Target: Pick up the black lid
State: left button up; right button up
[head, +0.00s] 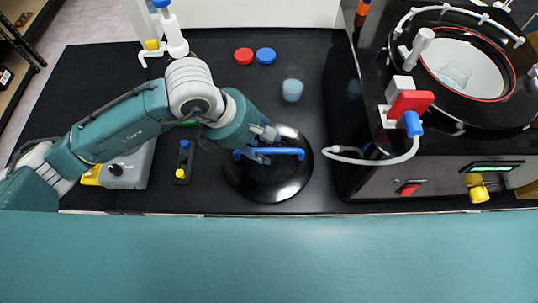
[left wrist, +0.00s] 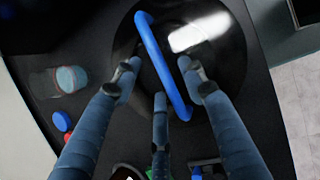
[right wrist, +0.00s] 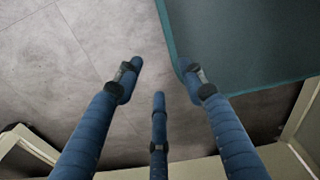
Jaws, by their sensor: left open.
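The black lid (head: 290,186) is a round, glossy disc lying on the black bench top, with a blue bar handle (head: 287,152) across it. In the left wrist view the blue handle (left wrist: 160,60) runs slantwise over the black lid (left wrist: 215,65). My left gripper (head: 265,145) is over the lid at the handle. In its wrist view the left gripper (left wrist: 160,85) is open, with fingers on both sides of the handle; I cannot tell whether any touch it. My right gripper (right wrist: 160,85) is open and empty, pointing at the grey floor beside a teal surface.
The freeze dryer (head: 430,170) stands right of the lid, its round chamber open, with a white hose reaching toward the lid. Behind the lid are a small beaker with blue contents (head: 292,88), a red cap (head: 243,56) and a blue cap (head: 265,56). A grey device (head: 128,165) stands left.

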aim_at(269, 149)
pick_arm(q)
jog(key=p+x, duration=0.1)
jog(key=x, duration=0.3)
jog(key=shift+w, duration=0.1)
jog(key=shift+c, duration=0.8)
jog(key=c, duration=0.9)
grip_shut()
pick_arm(e)
jog(key=shift+w+r, duration=0.85)
pick_arm(q)
jog(key=shift+d, duration=0.1)
